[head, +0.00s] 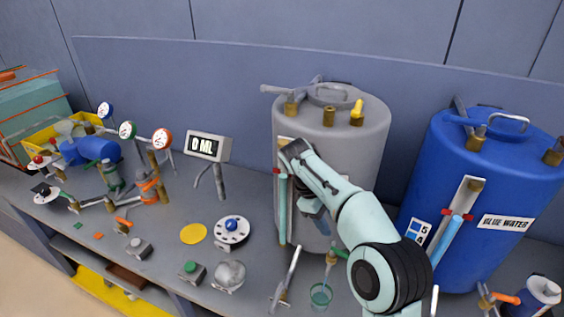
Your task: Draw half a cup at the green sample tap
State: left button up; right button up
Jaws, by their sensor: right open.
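The green sample tap (339,253) is low at the front of the grey tank (335,127), with its spout pointing down. A small clear cup (320,296) stands on the bench under the spout and holds some teal liquid. A thin teal line between spout and cup looks like a stream, but it is too small to be sure. My right gripper (317,222) is open in front of the grey tank, above the tap and apart from it. My own right forearm partly covers the fingers and the tank. My left gripper is not in view.
A blue tank (481,198) labelled "BLUE WATER" stands to the right. A display (207,146) reads "0 ML". A metal lever (287,279) stands just left of the cup. A dial with a blue knob (232,232) and a green button (190,270) lie further left.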

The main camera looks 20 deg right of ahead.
aim_at(341, 256)
jog(key=k, duration=1)
